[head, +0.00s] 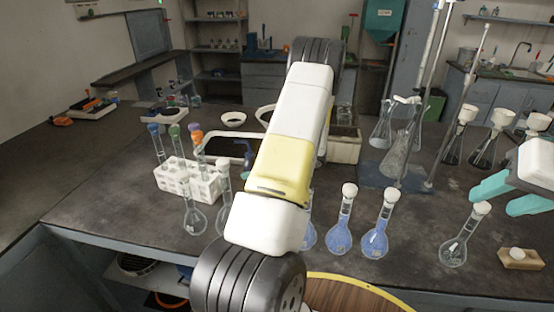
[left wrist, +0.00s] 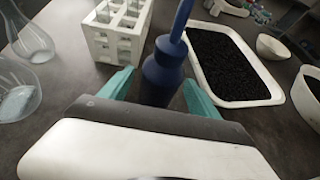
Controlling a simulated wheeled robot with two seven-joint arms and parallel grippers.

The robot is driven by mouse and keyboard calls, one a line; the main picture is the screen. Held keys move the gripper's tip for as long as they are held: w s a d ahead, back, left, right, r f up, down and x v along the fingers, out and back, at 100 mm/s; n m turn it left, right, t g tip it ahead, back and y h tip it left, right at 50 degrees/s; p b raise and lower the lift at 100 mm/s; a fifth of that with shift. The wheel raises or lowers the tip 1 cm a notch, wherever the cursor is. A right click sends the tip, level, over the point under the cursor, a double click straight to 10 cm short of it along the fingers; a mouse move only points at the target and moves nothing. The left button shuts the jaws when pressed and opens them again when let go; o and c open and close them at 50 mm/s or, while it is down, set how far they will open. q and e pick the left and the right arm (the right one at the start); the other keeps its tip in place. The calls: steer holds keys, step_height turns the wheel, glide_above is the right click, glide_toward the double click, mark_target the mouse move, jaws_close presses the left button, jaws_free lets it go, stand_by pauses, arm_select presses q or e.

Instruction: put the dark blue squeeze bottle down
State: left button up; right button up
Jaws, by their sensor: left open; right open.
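The dark blue squeeze bottle (left wrist: 163,68) is upright between the teal fingers of my left gripper (left wrist: 158,77) in the left wrist view. The fingers are open, with a finger on either side of the bottle. The bottle's base is hidden behind the gripper body, so its contact with the table cannot be seen. In the head view only a blue bit of the bottle (head: 248,150) shows beside my left arm, which hides the left gripper. My right gripper (head: 492,196) is open and empty at the right edge of the head view.
A white rack (left wrist: 118,42) is left of the bottle, and a white tray (left wrist: 279,93) of black granules is right of it. Glass flasks (left wrist: 30,42) stand at the left. Blue-filled flasks (head: 341,232) and a metal stand (head: 398,178) are right of my left arm.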

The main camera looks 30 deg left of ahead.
arm_select(q)
steer(key=v, duration=1.2)
steer(key=shift+r, duration=0.15)
